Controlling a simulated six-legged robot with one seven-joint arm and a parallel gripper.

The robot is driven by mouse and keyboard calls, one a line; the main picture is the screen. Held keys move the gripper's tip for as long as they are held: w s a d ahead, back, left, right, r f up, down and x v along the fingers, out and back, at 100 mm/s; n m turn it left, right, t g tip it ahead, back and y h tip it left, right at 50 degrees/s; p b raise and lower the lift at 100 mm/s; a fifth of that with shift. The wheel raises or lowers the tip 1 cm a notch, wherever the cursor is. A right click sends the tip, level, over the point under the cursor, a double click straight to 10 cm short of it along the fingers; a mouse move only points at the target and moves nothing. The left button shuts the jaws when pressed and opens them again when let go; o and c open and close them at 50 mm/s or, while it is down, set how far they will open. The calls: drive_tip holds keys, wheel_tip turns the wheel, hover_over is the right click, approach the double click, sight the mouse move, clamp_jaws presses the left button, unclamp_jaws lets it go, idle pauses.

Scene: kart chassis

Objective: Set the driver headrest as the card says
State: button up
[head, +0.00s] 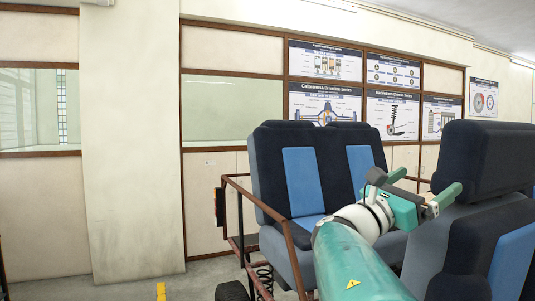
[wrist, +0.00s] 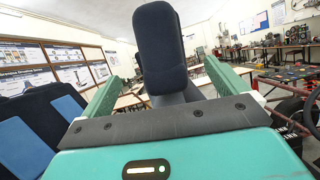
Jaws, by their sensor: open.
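A dark navy padded headrest (head: 487,158) stands at the right in the head view, above a grey and blue seat (head: 512,258). In the wrist view the headrest (wrist: 162,50) rises upright between the two green fingers, beyond them. My gripper (head: 430,183) is open and empty, left of the headrest in the head view; its fingers also frame it in the wrist view (wrist: 163,75). A gap between fingers and headrest cannot be judged exactly. The headrest's posts are not visible, and I cannot make out the card.
A navy and blue double seat (head: 313,172) stands behind my arm, with a brown tube frame (head: 262,205) at its left. Wall posters (head: 392,115) hang behind. The wrist view shows workshop tables (wrist: 285,50) and a tyre (wrist: 290,115) at the right.

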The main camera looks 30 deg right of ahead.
sight(450, 163)
drive_tip(key=x, duration=1.2)
drive_tip(key=shift+d+f, duration=0.1)
drive_tip(key=shift+d, duration=0.1)
